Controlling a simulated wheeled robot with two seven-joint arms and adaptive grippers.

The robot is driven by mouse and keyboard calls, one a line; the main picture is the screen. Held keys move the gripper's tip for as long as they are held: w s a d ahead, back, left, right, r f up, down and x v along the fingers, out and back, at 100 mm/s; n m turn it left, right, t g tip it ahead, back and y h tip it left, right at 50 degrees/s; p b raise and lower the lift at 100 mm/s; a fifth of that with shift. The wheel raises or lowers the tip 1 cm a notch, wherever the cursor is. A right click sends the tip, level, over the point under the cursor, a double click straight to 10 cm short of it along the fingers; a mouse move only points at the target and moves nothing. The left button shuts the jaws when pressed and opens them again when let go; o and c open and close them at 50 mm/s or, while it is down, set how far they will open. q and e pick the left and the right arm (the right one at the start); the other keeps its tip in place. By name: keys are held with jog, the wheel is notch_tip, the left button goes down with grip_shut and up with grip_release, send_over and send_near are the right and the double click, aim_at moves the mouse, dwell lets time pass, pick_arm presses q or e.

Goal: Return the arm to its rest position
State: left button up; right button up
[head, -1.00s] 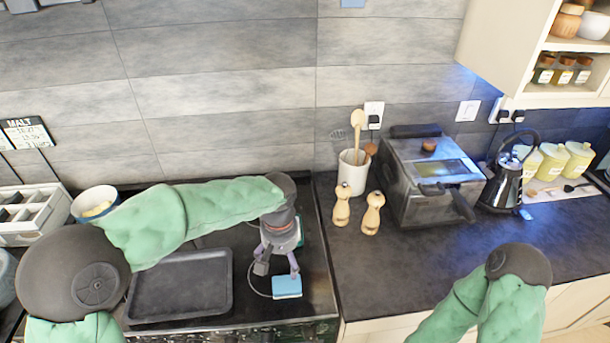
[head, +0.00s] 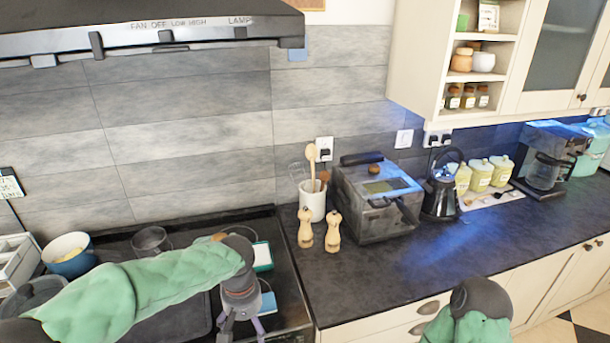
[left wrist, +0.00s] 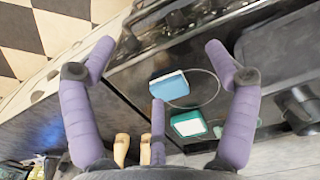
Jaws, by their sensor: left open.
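My left arm reaches in from the left in the head view. My left gripper (head: 240,333) is at the bottom edge, over the right part of the black hob, its fingertips partly cut off. In the left wrist view the gripper (left wrist: 158,75) has its purple fingers spread wide with nothing between them. A blue block (head: 268,302) lies on the hob beside the gripper, partly hidden by it; it also shows below the fingers in the wrist view (left wrist: 170,85). A teal-and-white block (head: 263,257) lies behind it. My right arm shows at bottom right; its gripper is out of view.
A dark tray (head: 170,327) lies under my left arm, with a blue bowl (head: 68,262) behind. On the counter stand two wooden mills (head: 333,232), a utensil pot (head: 312,203), a fryer (head: 375,215) and a kettle (head: 440,195). The counter front is clear.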

pick_arm(q)
jog(key=s+d+f+m+h, duration=0.1)
jog(key=s+d+f+h, duration=0.1)
jog(key=f, duration=0.8)
jog(key=s+d+f+h, duration=0.1)
jog(key=s+d+f, duration=0.1)
jog(key=f, duration=0.8)
jog(key=s+f+h, duration=0.1)
jog(key=s+f, duration=1)
jog(key=f, duration=0.2)
jog(key=shift+s, duration=0.3)
jog(key=shift+a+f, duration=0.1)
